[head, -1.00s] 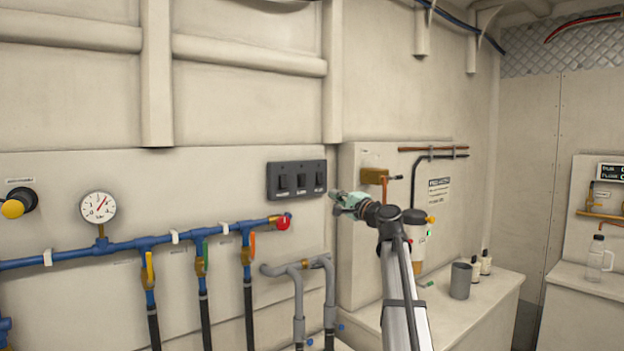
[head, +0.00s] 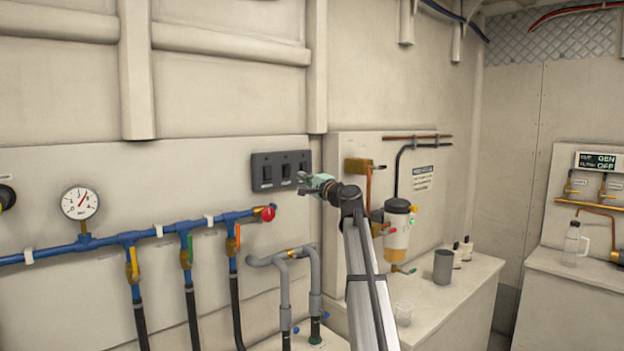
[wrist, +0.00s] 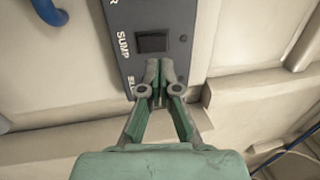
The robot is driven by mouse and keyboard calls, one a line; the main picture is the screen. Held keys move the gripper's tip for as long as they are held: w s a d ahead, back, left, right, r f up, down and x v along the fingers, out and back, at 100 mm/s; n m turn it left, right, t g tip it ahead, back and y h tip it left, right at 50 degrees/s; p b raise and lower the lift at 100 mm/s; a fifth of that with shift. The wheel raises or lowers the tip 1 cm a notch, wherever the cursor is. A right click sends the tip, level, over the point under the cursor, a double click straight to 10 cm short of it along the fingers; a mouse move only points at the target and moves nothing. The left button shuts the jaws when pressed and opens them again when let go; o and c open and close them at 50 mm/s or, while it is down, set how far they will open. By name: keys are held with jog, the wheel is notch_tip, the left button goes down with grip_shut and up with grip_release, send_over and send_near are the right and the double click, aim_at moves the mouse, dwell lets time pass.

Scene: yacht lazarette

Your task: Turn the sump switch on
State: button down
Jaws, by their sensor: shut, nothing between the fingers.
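The black switch panel (head: 258,187) is on the wall with three dark rocker switches in a row. The sump switch (wrist: 152,42) shows in the wrist view as a dark rocker beside the word SUMP; in the head view it is the middle rocker (head: 286,170). I cannot tell which way it is set. My green-grey gripper (wrist: 159,66) is shut and empty, its tips just below the sump rocker in the wrist view. They hide much of the neighbouring switch and its label. In the head view my gripper (head: 303,181) overlaps the panel's lower right; contact cannot be told.
Below the panel runs a blue pipe (head: 107,239) with a red knob (head: 267,214) and several valves. To the right are a raised wall board with a copper pipe, a white filter canister (head: 396,240) and a counter with a grey cup (head: 443,267).

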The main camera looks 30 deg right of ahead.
aim_at(288, 169)
jog(key=shift+p+x, duration=0.9)
jog(key=shift+x, duration=2.2)
